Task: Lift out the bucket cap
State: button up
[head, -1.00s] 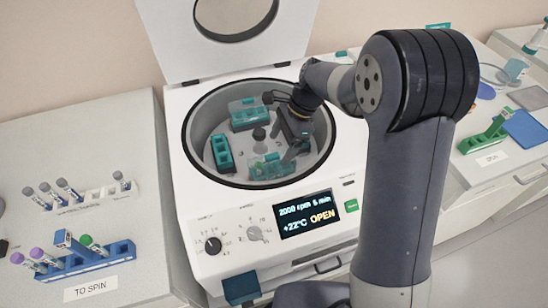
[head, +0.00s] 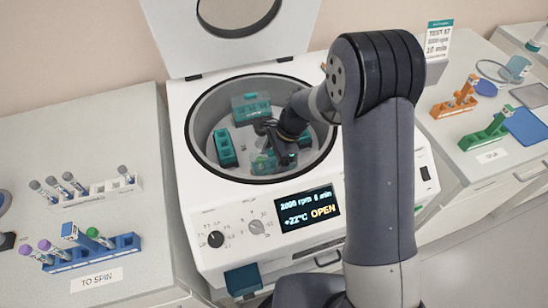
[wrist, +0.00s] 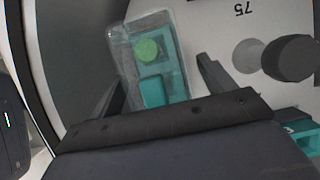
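The clear bucket cap (wrist: 121,42) sits over a teal bucket (wrist: 174,65) inside the centrifuge bowl. A round green tube top (wrist: 147,50) shows through it in the wrist view. In the head view the capped bucket (head: 264,164) lies at the front of the bowl, partly hidden by my gripper (head: 280,158). My gripper (wrist: 160,72) is open, with one finger on each side of the capped bucket. The right finger stands visibly apart from it. I cannot tell whether the left finger touches the cap.
The centrifuge bowl rim (head: 187,135) surrounds my gripper, and the raised lid (head: 178,38) stands behind. A grey hub knob (wrist: 289,58) is right of the fingers. Other teal buckets (head: 223,147) sit in the bowl. A blue tube rack (head: 95,254) stands on the left bench.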

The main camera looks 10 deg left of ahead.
jog(key=c, duration=1)
notch_tip(320, 180, up, 10)
jog(key=shift+r+b, duration=0.1)
jog(key=shift+b, duration=0.3)
jog(key=shift+r, duration=0.1)
notch_tip(320, 180, up, 5)
jog(key=p, duration=0.4)
jog(key=shift+p, duration=0.35)
